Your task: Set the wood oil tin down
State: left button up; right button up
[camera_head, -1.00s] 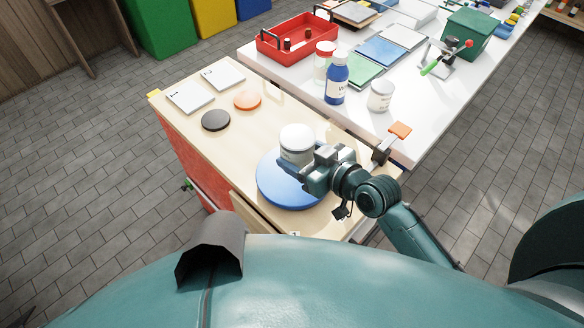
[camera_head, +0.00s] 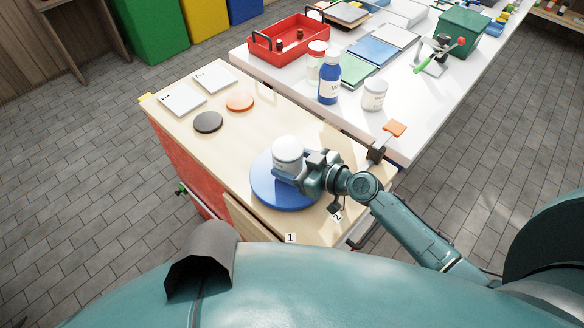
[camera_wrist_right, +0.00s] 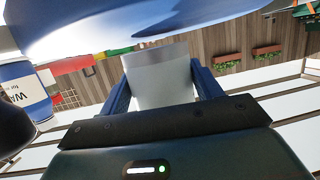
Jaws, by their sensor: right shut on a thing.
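The wood oil tin, a pale tin with a white lid (camera_head: 287,149), is upright over the far part of the round blue disc (camera_head: 272,200) on the wooden bench. My right gripper (camera_head: 304,171) comes from the right and is shut on the tin's side. In the right wrist view the tin's grey-white body (camera_wrist_right: 160,80) shows between the two blue fingers, with the blue disc (camera_wrist_right: 200,18) close to its end. Whether the tin touches the disc cannot be told. Its label is not readable. My left gripper is out of view.
A black disc (camera_head: 208,122), an orange disc (camera_head: 240,102) and two numbered white plates (camera_head: 183,98) lie farther back on the bench. A blue bottle (camera_head: 329,84) and white jar (camera_head: 374,95) stand on the white table behind.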

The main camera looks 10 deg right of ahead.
jog(key=shift+w+f, duration=0.1)
jog(key=shift+f, duration=0.4)
jog(key=shift+f, duration=0.1)
jog(key=o, duration=1.2)
